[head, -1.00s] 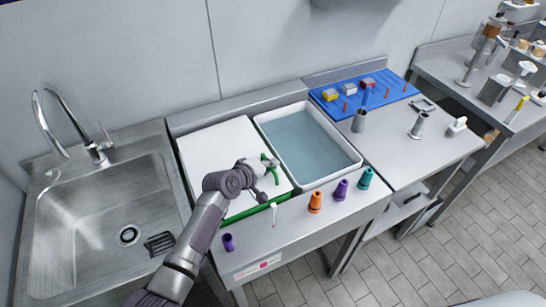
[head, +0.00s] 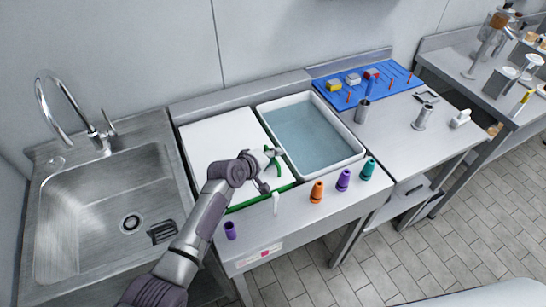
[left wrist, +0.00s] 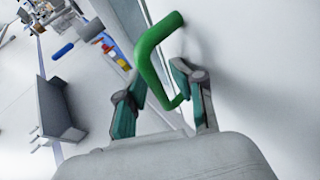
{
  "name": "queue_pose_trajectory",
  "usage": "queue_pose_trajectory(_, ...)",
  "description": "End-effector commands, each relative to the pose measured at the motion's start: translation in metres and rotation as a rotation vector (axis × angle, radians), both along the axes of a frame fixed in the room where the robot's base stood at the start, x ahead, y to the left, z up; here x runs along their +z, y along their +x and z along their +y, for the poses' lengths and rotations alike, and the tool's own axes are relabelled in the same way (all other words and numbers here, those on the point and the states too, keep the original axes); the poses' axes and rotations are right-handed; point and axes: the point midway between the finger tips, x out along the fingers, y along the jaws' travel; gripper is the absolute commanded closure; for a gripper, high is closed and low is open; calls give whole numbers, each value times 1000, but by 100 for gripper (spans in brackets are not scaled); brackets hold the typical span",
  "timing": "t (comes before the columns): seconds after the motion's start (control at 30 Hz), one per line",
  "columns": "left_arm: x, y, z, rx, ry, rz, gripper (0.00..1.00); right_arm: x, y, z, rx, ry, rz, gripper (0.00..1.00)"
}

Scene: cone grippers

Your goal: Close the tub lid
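The white rectangular tub (head: 353,158) holds bluish water and stands open on the steel counter in the head view. A flat white panel, which looks like its lid (head: 207,142), lies to the left of the tub with a green front edge. A green handle (head: 277,166) rises from the panel near the tub; it shows large in the left wrist view (left wrist: 150,50). My left gripper (head: 268,156) is at this handle. In the wrist view its teal fingertips (left wrist: 160,92) are apart, one on each side of the handle bar. My right gripper is not in view.
A steel sink (head: 105,215) is on the left. Orange (head: 317,192), purple (head: 343,180) and teal (head: 368,169) cones stand along the front edge, with another purple one (head: 230,230) further left. A blue board (head: 372,85) with small parts lies behind right.

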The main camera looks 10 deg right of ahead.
Motion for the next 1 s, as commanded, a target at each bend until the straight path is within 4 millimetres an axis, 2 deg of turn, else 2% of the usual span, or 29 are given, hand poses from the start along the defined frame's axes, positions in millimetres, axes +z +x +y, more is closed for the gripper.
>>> queue_pose_trajectory(0.37,6,-8,8,0,-1,0,63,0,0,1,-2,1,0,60)
queue_pose_trajectory(0.8,50,-58,59,1,1,-2,63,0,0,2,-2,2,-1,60)
queue_pose_trajectory(1.0,61,-70,71,0,1,1,63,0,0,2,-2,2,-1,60)
